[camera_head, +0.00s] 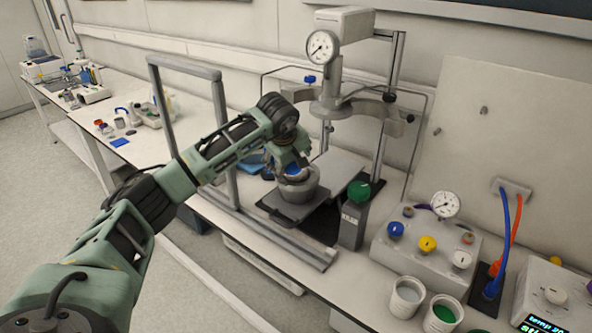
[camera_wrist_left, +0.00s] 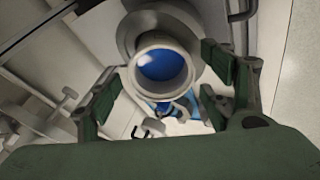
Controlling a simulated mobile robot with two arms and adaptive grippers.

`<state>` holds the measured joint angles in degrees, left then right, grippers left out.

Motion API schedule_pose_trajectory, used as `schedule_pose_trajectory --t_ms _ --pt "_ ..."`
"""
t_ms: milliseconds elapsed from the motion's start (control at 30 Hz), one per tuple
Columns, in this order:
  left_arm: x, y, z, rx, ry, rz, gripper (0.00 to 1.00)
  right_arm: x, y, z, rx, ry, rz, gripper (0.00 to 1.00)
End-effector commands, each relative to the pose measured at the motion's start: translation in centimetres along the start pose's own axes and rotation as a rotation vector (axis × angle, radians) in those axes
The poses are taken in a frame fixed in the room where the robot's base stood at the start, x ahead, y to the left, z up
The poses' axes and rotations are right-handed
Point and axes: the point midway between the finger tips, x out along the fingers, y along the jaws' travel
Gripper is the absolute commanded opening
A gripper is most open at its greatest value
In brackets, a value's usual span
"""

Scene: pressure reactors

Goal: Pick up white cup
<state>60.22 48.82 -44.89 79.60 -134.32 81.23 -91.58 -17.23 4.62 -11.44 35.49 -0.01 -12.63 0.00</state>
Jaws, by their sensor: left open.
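A white cup (camera_wrist_left: 141,80) with blue contents shows in the left wrist view, its round rim facing the camera. A wider grey bowl (camera_wrist_left: 128,40) lies behind it, and I cannot tell whether the cup sits inside the bowl. In the head view the grey bowl (camera_head: 298,192) stands on a dark plate of the reactor. My left gripper (camera_head: 290,168) is at the bowl's top and partly hides what is there. In the wrist view my left gripper (camera_wrist_left: 162,82) is open, with one finger on either side of the cup. My right gripper is not in view.
The reactor stand with its gauge (camera_head: 321,47) rises behind the bowl. A grey frame (camera_head: 221,120) stands left of it. A grey block with a green knob (camera_head: 359,191) is close on the right. Two more cups, one pale (camera_head: 407,297) and one green-filled (camera_head: 442,313), stand front right.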

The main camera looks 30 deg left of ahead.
Motion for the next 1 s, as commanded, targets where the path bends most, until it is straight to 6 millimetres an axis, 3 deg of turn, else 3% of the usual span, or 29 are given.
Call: schedule_pose_trajectory --t_ms 167,1000 --pt "0.02 0.02 0.03 0.000 0.000 0.001 0.73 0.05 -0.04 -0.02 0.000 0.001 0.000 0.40" --pt "-0.08 0.13 0.03 0.000 0.000 0.004 0.00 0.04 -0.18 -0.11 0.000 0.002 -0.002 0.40"
